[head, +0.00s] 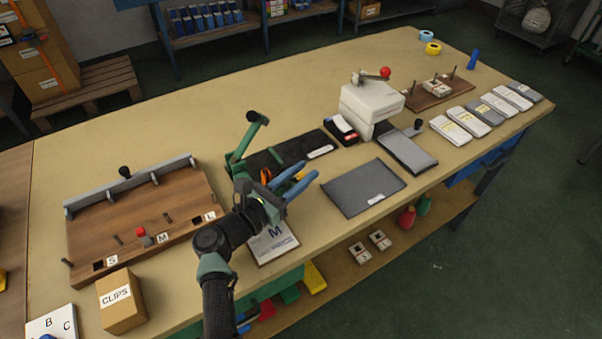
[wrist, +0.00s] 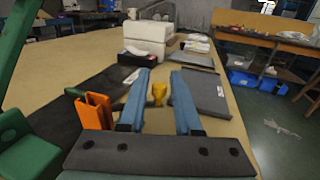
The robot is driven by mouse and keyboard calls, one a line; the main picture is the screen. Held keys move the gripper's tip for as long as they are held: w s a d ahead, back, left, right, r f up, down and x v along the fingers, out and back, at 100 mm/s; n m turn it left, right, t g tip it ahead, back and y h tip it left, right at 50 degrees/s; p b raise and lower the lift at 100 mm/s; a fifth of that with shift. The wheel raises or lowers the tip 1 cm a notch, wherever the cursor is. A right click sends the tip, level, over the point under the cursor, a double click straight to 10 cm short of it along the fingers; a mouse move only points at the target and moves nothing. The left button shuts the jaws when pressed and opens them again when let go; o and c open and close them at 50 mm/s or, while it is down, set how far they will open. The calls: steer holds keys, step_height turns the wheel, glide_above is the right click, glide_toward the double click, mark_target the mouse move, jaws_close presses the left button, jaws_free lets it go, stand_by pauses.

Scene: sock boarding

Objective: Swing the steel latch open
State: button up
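My gripper (head: 309,169) points away over the table's front, near a green lever device; its two blue fingers are apart, also in the wrist view (wrist: 160,75). A small yellow piece (wrist: 159,93) shows in the gap between the fingers; I cannot tell whether it touches them. No part is plainly marked as the steel latch. Candidate metal parts are the grey bar with a black knob (head: 125,172) on the wooden board, and the grey plate with a black knob (head: 408,152) beside the white press. Both are apart from my gripper.
The green lever device (head: 246,140) stands close beside my gripper, with an orange clip (wrist: 95,110) near it. A dark grey sheet (head: 362,188) lies to the right. The white press (head: 371,104) and a CLIPS box (head: 121,303) stand on the table. The table's back left is clear.

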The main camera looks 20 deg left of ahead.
steer(key=shift+o, duration=1.2)
steer(key=shift+s, duration=0.1)
steer(key=v, duration=1.2)
